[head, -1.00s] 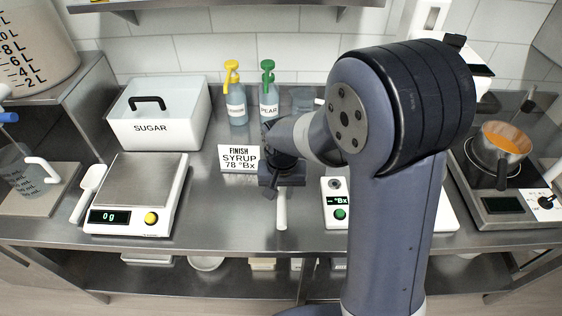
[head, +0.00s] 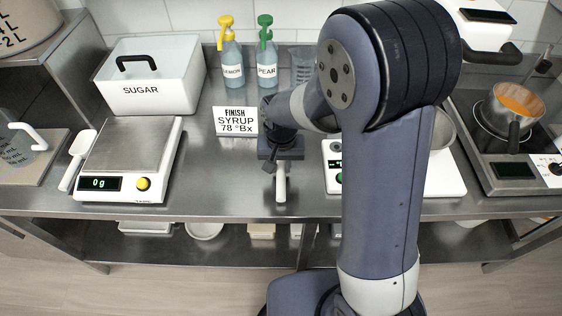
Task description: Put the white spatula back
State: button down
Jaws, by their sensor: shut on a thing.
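My gripper (head: 281,160) is low over the middle of the steel counter, pointing down, and is shut on the white spatula (head: 281,188). Only a short white length of the spatula shows, sticking out below the jaws toward the counter's front edge. The rest of it is hidden behind the gripper and arm. I cannot tell whether it touches the counter.
A sign (head: 236,121) stands left of the gripper, and a white refractometer (head: 440,176) sits right, partly behind my arm. Farther out are a scale (head: 130,150), sugar bin (head: 150,95), lemon bottle (head: 230,70), pear bottle (head: 266,70) and a pan (head: 510,110) on a hot plate.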

jog(key=shift+f+b, duration=0.4)
jog(key=shift+f, duration=0.15)
dwell(0.4)
jog(key=c, duration=1.2)
grip_release()
jog(key=shift+o, duration=0.2)
notch_tip(320, 180, up, 11)
jog(key=shift+s+b, duration=0.3)
jog(key=shift+b, duration=0.1)
jog(key=shift+f, duration=0.25)
jog(key=f, duration=0.7)
jog(key=f+p, duration=0.1)
jog(key=f, duration=0.2)
jog(key=shift+w+f, duration=0.25)
jog(key=shift+f, duration=0.1)
jog(key=shift+r, duration=0.4)
jog(key=shift+f, duration=0.2)
